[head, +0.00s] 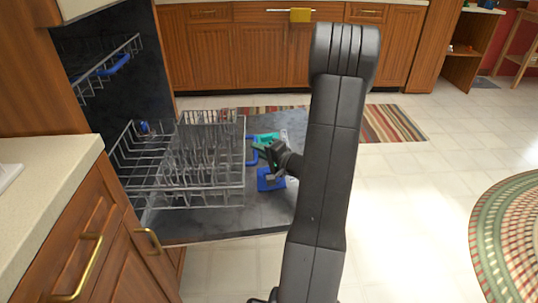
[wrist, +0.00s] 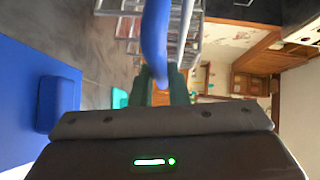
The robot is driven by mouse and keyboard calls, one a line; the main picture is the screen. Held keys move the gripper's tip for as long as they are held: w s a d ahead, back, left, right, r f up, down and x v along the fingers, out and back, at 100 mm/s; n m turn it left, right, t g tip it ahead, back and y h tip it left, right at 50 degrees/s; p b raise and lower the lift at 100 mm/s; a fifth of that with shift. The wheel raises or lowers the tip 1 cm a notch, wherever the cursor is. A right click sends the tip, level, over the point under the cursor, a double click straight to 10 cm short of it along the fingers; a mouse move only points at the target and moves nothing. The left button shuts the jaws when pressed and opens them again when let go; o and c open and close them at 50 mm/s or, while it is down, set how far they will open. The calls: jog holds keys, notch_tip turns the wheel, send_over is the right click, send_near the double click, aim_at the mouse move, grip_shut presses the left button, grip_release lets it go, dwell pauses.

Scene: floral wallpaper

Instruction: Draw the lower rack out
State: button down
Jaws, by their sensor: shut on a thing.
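The lower rack (head: 190,187) is a grey wire basket with rows of tines. It stands over the open dark dishwasher door (head: 215,224), with its back part toward the dark interior. A blue handle (head: 251,160) sits on its right-hand front side. My gripper (head: 260,149) is at that front, shut on the blue handle. In the wrist view the blue handle (wrist: 155,45) runs down between the dark fingers of my gripper (wrist: 160,88). The fingertips are small and partly hidden in the head view.
The upper rack (head: 108,66) shows inside the dishwasher. A blue part (head: 266,181) and a teal part (head: 267,137) show on the open door. A counter (head: 45,175) stands at near left. A striped rug (head: 395,124) lies behind my arm.

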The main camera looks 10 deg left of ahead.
jog(key=shift+s+a, duration=0.1)
jog(key=shift+a, duration=0.3)
jog(key=c, duration=1.4)
grip_release()
jog(key=shift+d, duration=0.1)
jog(key=p+v, duration=0.1)
jog(key=v, duration=1.2)
jog(key=shift+s+d, duration=0.2)
jog(key=shift+d, duration=0.05)
jog(key=shift+r, duration=0.1)
